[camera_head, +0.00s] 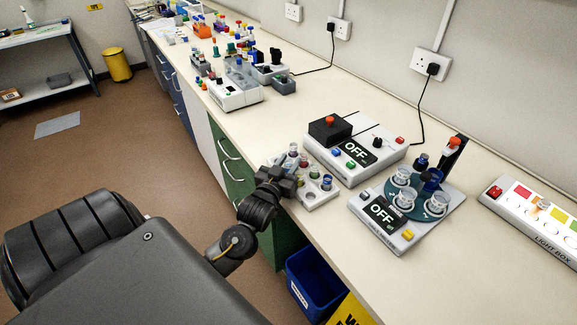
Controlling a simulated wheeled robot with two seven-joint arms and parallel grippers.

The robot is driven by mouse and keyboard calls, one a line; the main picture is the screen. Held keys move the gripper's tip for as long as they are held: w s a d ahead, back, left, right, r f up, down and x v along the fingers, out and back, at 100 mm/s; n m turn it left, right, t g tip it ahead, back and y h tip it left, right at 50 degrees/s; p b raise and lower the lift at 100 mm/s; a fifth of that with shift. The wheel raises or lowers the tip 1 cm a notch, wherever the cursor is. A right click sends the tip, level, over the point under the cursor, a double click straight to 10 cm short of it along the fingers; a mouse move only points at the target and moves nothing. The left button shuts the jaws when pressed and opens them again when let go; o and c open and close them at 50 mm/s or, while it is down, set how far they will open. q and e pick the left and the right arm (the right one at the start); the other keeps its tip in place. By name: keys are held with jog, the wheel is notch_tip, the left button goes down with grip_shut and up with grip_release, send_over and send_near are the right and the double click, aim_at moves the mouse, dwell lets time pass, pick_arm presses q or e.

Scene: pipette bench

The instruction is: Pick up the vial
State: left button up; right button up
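A small pale rack (315,198) near the front edge of the bench holds several vials with coloured caps. A blue-capped vial (326,182) stands at its right side, and others with red and green caps stand further left. My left gripper (284,180) is at the left side of the rack, close to the vials. Its dark fingers are small and partly hide the rack's left side, so I cannot tell whether they are open or touch a vial. My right gripper is not in view.
A white device with an OFF display (374,170) stands behind the rack. Another OFF device with clear cups (390,232) stands to its right, then a light box (530,225). A blue bin (310,285) is below the bench edge. The front right bench top is clear.

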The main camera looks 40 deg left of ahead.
pick_arm(q)
jog(key=c, duration=0.7)
grip_shut()
jog(key=shift+r, duration=0.45)
notch_tip(320, 180, up, 2)
jog(key=shift+r, duration=0.25)
jog(key=s+r+p, duration=0.6)
jog(key=s+r, duration=0.3)
jog(key=s, duration=0.5)
jog(key=shift+a+r+p, duration=0.2)
jog(key=shift+r+p, duration=0.1)
jog(key=shift+p, duration=0.1)
